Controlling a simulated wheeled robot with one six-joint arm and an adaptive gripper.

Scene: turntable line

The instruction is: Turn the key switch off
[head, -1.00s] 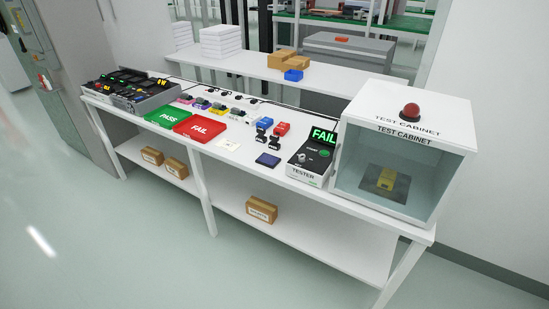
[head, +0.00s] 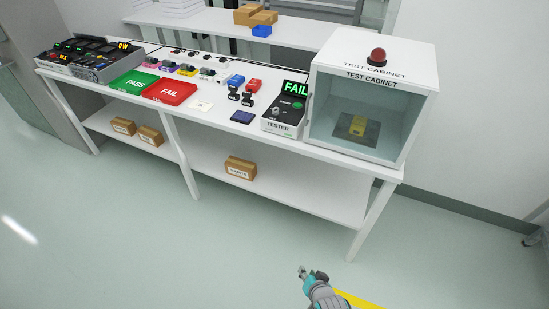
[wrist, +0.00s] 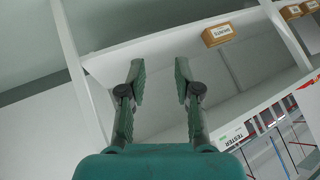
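The tester (head: 270,126) is a black-topped white box near the right end of the bench, with a lit green "FAIL" display and a green button. A small silvery knob (head: 275,111), which looks like the key switch, is at the lower left of its panel. Its turned position is too small to tell. My gripper (head: 302,271) is low in front of the bench, well apart from the tester. In the wrist view my gripper (wrist: 160,75) is open with nothing between the fingers. The tester's labelled front (wrist: 232,135) shows there at the lower right, and its panel is not in view.
A glass-fronted test cabinet (head: 320,135) with a red dome stands right of the tester. A green PASS tray (head: 134,83), a red FAIL tray (head: 169,92) and small parts lie to the left. Cartons stand on the lower shelf (head: 280,187).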

